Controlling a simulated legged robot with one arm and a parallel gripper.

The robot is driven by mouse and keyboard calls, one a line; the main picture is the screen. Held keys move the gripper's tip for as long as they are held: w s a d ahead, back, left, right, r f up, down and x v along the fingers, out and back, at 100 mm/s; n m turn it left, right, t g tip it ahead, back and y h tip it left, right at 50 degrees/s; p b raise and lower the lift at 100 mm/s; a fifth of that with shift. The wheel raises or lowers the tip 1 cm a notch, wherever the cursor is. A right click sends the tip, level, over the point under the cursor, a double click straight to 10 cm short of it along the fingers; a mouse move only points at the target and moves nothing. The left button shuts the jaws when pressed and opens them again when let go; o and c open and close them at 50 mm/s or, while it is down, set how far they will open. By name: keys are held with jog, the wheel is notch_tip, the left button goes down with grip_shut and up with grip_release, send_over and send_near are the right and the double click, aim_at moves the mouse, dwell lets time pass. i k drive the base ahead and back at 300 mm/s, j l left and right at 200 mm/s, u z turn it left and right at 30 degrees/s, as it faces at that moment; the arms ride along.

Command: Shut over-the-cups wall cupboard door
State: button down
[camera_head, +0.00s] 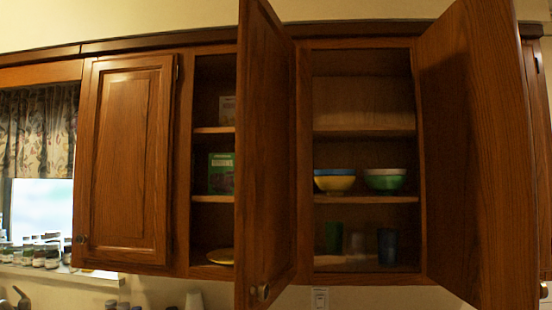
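The cups stand on the bottom shelf of the right-hand compartment: a green cup (333,237), a clear cup (356,245) and a dark blue cup (387,247). The wooden door (482,150) to the right of this compartment stands wide open, swung out towards me with its plain inner face in view. A knob (544,290) shows at its lower right edge. My gripper is not in view.
A second panelled door (268,150) stands open left of the cups, with a knob (263,292) low down. The far-left door (128,160) is shut. Bowls (334,181) sit above the cups. Jars (38,255) line the windowsill.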

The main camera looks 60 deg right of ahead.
aim_at(266, 229)
jog(key=i+l+z, duration=0.1)
jog(key=z, duration=1.55)
